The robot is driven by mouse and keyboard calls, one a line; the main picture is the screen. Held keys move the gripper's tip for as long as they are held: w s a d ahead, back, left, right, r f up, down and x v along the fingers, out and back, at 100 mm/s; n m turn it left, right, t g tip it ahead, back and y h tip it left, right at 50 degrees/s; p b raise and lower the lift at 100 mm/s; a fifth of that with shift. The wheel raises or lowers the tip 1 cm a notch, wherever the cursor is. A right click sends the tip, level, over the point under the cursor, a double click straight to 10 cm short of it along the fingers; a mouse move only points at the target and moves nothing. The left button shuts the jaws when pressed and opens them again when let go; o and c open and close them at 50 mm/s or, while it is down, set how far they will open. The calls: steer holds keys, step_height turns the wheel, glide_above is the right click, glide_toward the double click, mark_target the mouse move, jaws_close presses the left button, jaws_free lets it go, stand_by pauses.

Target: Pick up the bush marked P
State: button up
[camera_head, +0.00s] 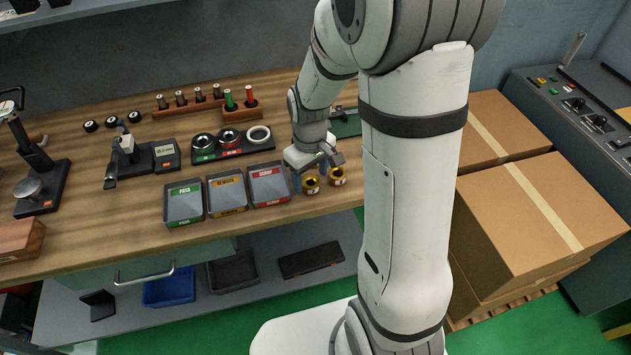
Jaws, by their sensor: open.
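Two small brass bushes stand side by side near the front edge of the wooden bench top, the left bush (311,185) and the right bush (337,176). Any letters on them are too small to read, so I cannot tell which is marked P. My gripper (310,174) is open and points down at the bushes, with a finger close to the left bush and another near the right one. I cannot tell whether a finger touches either bush. My arm hides part of the bench to the right.
Three trays stand left of the bushes: green PASS (184,221), orange (228,209) and red SCRAP (270,201). Behind them are a ring holder (232,153) and a pin rack (190,107). Cardboard boxes (540,215) stand to the right. Bench space in front of the ring holder is narrow.

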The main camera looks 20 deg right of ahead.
steer(key=shift+f, duration=0.7)
steer(key=shift+c, duration=0.4)
steer(key=c, duration=1.2)
